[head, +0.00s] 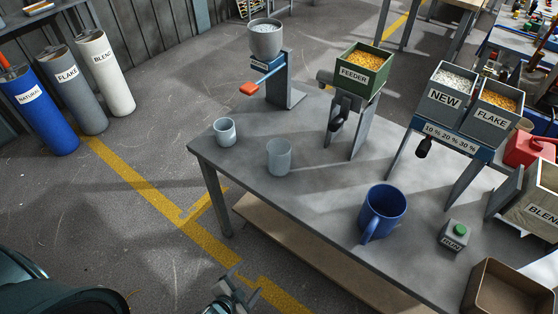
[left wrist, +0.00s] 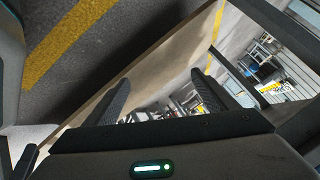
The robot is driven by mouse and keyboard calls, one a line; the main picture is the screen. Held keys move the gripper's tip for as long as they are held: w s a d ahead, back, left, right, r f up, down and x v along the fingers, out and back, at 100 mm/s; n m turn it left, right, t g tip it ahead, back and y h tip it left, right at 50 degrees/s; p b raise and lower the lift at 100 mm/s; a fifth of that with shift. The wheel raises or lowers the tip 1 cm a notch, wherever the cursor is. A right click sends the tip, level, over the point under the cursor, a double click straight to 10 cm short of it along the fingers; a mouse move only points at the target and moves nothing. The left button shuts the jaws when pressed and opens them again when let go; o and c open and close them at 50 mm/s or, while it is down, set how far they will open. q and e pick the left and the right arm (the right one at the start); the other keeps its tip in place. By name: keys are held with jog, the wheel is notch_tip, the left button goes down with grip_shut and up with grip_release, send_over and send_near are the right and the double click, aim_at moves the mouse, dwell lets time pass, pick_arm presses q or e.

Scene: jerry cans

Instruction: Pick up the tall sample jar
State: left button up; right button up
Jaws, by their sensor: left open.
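The tall sample jar looks like the grey, translucent cup (head: 279,157) standing upright near the table's front left. A shorter pale jar (head: 225,132) with light contents stands to its left, at the table's corner. My left gripper (head: 240,285) is at the bottom of the head view, off the table's front edge and well apart from both jars. In the left wrist view its two dark fingers (left wrist: 163,98) are spread with nothing between them. Neither jar can be made out in that view. My right gripper is not in view.
On the grey table (head: 320,215) stand a blue mug (head: 382,213), a RUN button box (head: 453,236), a green FEEDER hopper (head: 364,70), a grey hopper with red lever (head: 266,42) and a NEW/FLAKE stand (head: 448,138). A brown bin (head: 508,290) is at right.

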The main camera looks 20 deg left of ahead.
pick_arm(q)
jog(key=w+a+r+m+t+b, duration=0.1)
jog(key=w+a+r+m+t, duration=0.2)
jog(key=w+r+m, duration=0.5)
jog(key=m+t+h+b, duration=0.3)
jog(key=m+t+h, duration=0.15)
jog(key=m, duration=1.85)
send_near(269, 163)
jog(key=v, duration=0.4)
jog(key=shift+w+a+r+g+h, duration=0.15)
jog(key=shift+w+r+g+h, duration=0.15)
jog(key=shift+r, duration=0.2)
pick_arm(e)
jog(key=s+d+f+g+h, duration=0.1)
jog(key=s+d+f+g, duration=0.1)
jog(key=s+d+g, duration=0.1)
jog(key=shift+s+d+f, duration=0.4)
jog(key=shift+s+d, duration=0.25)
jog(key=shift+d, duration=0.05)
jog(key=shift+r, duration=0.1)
